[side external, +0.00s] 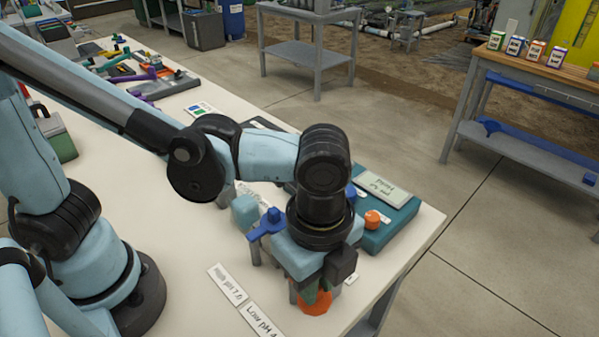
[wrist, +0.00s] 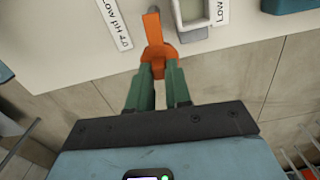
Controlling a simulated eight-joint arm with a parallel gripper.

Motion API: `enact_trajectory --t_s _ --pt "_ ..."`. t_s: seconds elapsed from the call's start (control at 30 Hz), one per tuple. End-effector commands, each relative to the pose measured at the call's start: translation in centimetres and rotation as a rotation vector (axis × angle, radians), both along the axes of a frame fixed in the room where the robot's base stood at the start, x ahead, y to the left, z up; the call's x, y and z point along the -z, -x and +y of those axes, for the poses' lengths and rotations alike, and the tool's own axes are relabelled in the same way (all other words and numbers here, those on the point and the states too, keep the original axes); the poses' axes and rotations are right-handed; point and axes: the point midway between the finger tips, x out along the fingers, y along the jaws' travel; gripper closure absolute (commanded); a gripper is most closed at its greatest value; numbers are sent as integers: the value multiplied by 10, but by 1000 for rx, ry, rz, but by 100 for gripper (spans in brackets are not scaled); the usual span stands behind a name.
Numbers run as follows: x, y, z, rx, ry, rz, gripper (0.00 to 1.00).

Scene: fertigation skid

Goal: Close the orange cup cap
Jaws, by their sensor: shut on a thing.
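The orange cup cap (wrist: 154,45) is at the upper middle of the wrist view, a wide part with a narrow tab pointing up the picture. My gripper (wrist: 158,80) has its two green fingers at the lower end of the cap, shut on it. In the side view, orange (side external: 315,303) shows under my gripper (side external: 318,290), near the front edge of the bench. My wrist hides most of the cap and whatever is under it there. Whether the cap is seated cannot be told.
A blue cap-like part (side external: 268,224) stands left of my wrist. A teal meter box (side external: 388,232) with an orange knob (side external: 372,218) is behind it.

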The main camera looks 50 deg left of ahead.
Motion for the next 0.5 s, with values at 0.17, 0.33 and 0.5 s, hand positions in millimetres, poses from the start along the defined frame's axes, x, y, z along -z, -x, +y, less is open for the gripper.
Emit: enact_trajectory --t_s 0.17,0.33,0.5 --pt "0 -3 0 -61 -1 1 100" --pt "0 -9 1 -174 -1 1 100" --pt "0 -16 2 -326 -2 1 100"
